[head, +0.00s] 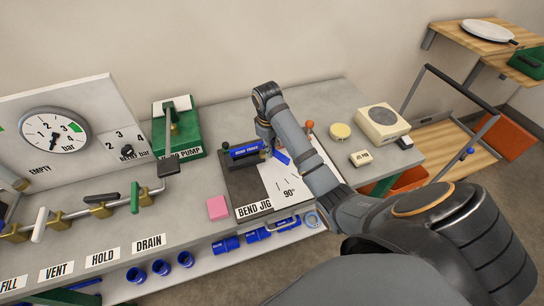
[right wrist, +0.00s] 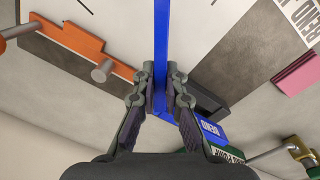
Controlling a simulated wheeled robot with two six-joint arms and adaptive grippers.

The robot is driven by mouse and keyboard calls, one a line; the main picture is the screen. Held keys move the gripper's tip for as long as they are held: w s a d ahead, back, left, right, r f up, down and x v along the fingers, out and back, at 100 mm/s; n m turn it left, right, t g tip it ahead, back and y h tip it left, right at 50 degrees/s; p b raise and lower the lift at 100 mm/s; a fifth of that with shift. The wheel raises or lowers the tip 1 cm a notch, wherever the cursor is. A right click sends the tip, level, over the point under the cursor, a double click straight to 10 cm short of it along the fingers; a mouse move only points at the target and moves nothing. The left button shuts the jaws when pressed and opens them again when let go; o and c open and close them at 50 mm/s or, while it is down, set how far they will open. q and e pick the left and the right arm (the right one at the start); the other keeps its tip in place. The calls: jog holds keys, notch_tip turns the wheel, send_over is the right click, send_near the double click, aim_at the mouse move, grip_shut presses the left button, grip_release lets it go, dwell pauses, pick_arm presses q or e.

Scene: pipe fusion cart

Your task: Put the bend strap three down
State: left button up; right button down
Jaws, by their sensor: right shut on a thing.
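My right gripper (right wrist: 160,85) is shut on a narrow blue strap (right wrist: 162,40), one finger on each side, over the bend jig. In the head view my right arm partly covers the gripper (head: 266,138), and a short blue piece (head: 282,157) shows beside it. A blue bar with white lettering (head: 246,149), which seems to read "BEND THREE", lies just left of the gripper. I cannot tell whether it joins the held strap. The bend jig (head: 238,183) has a dark plate and a white sheet marked 90°. My left gripper is not in view.
A pink block (head: 217,207) sits left of the jig. The green pump (head: 178,132) stands behind it, and a valve row (head: 85,212) runs left. A yellow disc (head: 340,131) and a beige device (head: 382,122) stand to the right. Blue fittings (head: 225,244) lie on the lower shelf.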

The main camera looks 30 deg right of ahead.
jog(key=shift+w+d+f, duration=0.25)
jog(key=shift+d+f, duration=0.25)
jog(key=shift+f, duration=0.2)
notch_tip(320, 180, down, 2)
jog(key=shift+w+f+p, duration=0.1)
jog(key=shift+p, duration=0.8)
jog(key=shift+f, duration=0.1)
jog(key=c, duration=1.4)
grip_release()
jog(key=shift+a, duration=0.1)
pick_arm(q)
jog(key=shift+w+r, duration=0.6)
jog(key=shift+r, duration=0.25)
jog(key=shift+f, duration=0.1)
pick_arm(e)
jog(key=shift+f, duration=0.1)
